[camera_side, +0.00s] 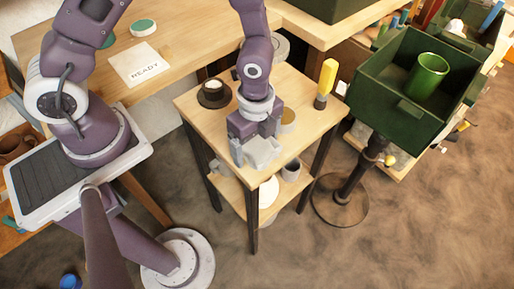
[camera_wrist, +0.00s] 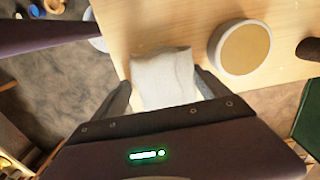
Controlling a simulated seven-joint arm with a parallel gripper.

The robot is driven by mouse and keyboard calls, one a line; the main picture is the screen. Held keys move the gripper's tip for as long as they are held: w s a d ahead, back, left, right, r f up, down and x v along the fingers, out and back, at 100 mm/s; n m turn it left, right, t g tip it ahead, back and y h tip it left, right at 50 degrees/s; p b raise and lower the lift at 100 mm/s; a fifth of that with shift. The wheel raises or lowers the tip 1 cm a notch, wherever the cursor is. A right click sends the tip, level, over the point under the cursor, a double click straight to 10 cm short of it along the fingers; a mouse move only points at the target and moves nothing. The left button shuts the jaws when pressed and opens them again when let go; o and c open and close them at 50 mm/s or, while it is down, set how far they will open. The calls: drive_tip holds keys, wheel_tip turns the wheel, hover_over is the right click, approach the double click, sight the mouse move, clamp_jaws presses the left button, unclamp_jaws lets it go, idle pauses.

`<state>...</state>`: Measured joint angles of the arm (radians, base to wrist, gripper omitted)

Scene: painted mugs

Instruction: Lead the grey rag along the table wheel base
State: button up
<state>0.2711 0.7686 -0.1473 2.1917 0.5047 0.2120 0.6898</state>
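The grey rag (camera_side: 262,153) is a pale, folded cloth at the near edge of the small wooden table. In the wrist view the rag (camera_wrist: 165,78) fills the space between the two dark fingers of my gripper (camera_wrist: 163,92). The fingers lie against its sides, so my gripper (camera_side: 257,140) looks shut on it. A round piece with a tan top and pale rim (camera_wrist: 245,48) stands right of the rag; in the side view it (camera_side: 288,121) is partly hidden behind my gripper. A dark, wide-brimmed round piece with a white top (camera_side: 213,94) stands at the back left. I cannot tell which is the table wheel.
A yellow-handled tool (camera_side: 326,80) stands at the table's right corner. A green bin (camera_side: 408,92) holding a green cylinder (camera_side: 428,75) stands on a post to the right. A workbench with a READY card (camera_side: 139,64) is at the left. Dishes sit on the lower shelf.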

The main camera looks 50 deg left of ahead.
sight(256, 144)
drive_tip(key=c, duration=1.6)
drive_tip(key=shift+r, duration=3.55)
wheel_tip(256, 144, up, 5)
drive_tip(key=w+a, duration=0.2)
drive_tip(key=a, duration=0.5)
drive_tip(key=w+a+f, duration=0.1)
drive_tip(key=a, duration=0.6)
drive_tip(key=w+a, duration=0.2)
drive_tip(key=a, duration=0.5)
drive_tip(key=shift+w+a+f, duration=0.15)
drive_tip(key=shift+w+a, duration=0.15)
drive_tip(key=shift+w, duration=0.05)
